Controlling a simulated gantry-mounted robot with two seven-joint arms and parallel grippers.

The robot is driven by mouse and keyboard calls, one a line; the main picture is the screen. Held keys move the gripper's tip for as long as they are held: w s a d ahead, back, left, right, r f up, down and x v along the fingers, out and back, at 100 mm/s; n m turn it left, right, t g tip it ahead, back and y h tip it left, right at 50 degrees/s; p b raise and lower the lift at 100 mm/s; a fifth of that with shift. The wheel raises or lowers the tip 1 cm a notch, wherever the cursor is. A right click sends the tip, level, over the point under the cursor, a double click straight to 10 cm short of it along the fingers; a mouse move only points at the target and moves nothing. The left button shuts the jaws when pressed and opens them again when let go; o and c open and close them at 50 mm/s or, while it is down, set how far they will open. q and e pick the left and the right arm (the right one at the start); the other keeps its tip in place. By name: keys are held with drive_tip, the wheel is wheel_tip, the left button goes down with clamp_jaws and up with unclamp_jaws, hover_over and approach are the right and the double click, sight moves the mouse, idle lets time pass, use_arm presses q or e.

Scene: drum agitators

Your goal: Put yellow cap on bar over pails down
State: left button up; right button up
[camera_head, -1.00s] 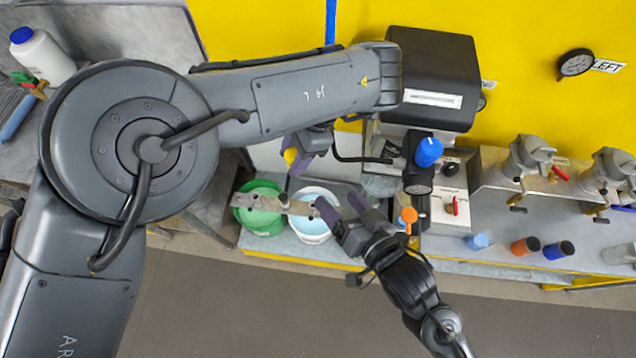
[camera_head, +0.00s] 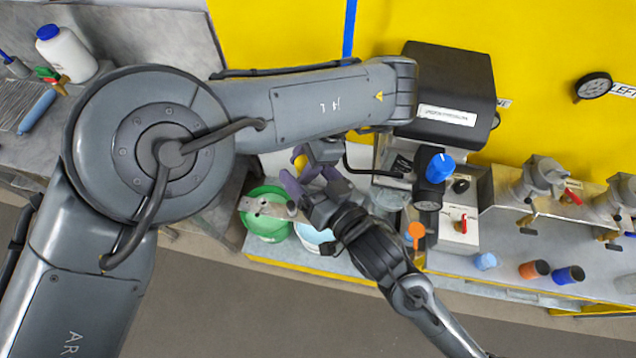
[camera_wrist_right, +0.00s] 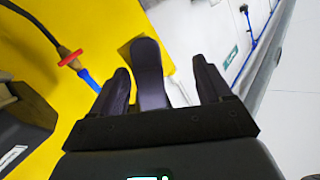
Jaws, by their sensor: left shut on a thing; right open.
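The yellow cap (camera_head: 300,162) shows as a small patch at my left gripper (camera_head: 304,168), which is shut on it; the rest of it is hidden. The grey metal bar (camera_head: 263,208) lies over the green pail (camera_head: 284,228) and reaches toward the white pail (camera_head: 314,236) with light blue contents, mostly covered by my right gripper. My right gripper (camera_head: 312,184) is open, close to the left gripper above the pails. In the right wrist view, a dark rounded finger-like piece (camera_wrist_right: 149,72) shows between its fingers (camera_wrist_right: 165,88); I cannot tell whether they touch.
A black box-shaped machine (camera_head: 445,95) stands at the yellow wall. A blue knob (camera_head: 440,167) and an orange knob (camera_head: 416,231) are right of the grippers. Loose caps (camera_head: 534,270) lie on the bench at right. A white bottle (camera_head: 66,54) stands at far left.

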drive_tip(key=shift+w+a+f, duration=0.1)
drive_tip(key=shift+w+a, duration=0.35)
drive_tip(key=shift+s+a, duration=0.15)
drive_tip(key=shift+a, duration=0.05)
drive_tip(key=c, duration=0.9)
drive_tip(key=shift+o, duration=0.2)
drive_tip(key=shift+r, duration=0.2)
drive_tip(key=o, duration=0.8)
drive_tip(key=shift+o, duration=0.3)
drive_tip(key=shift+d+f, duration=0.1)
drive_tip(key=shift+d, duration=0.05)
